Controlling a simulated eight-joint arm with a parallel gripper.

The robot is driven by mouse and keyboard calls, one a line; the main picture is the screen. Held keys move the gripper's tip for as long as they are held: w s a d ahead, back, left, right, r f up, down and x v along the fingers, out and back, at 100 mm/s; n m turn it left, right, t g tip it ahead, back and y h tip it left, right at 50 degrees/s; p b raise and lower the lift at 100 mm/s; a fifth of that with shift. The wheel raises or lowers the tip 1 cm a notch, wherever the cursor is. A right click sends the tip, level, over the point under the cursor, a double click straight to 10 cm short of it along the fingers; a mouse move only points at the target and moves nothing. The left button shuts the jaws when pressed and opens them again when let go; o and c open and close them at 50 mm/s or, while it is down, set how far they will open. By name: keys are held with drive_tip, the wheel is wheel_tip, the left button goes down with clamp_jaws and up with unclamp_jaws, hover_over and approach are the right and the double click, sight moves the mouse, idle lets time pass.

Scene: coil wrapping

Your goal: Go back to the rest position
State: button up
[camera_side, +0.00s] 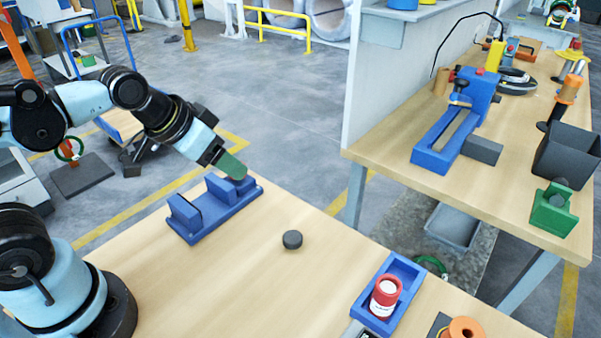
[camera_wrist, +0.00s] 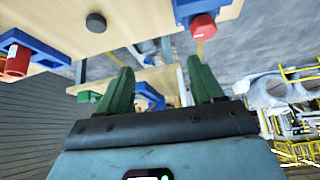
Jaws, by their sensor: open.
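My gripper (camera_side: 232,166) is at the end of my arm, at the upper left of the table in the side view. Its green fingers appear just above or beside the right end of a blue two-block fixture (camera_side: 200,222); contact cannot be told. In the wrist view my gripper (camera_wrist: 160,76) is open, with its two green fingers apart and nothing held between them. A dark round puck (camera_side: 292,240) lies alone on the table and also shows in the wrist view (camera_wrist: 96,22).
A red-lidded jar (camera_side: 386,292) stands in a blue tray (camera_side: 404,268) at the table's front right, near an orange spool (camera_side: 464,331). A second bench (camera_side: 390,150) with a blue machine (camera_side: 440,150) stands right. The table's middle is mostly clear.

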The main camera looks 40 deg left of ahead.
drive_tip(key=shift+s+a+f+n+y, duration=0.2)
drive_tip(key=shift+s+a+n, duration=0.1)
drive_tip(key=shift+a, duration=0.25)
drive_tip(key=shift+s+a+f+n+y, duration=0.15)
drive_tip(key=shift+a+n, duration=0.15)
drive_tip(key=shift+a, duration=0.25)
idle(0.5)
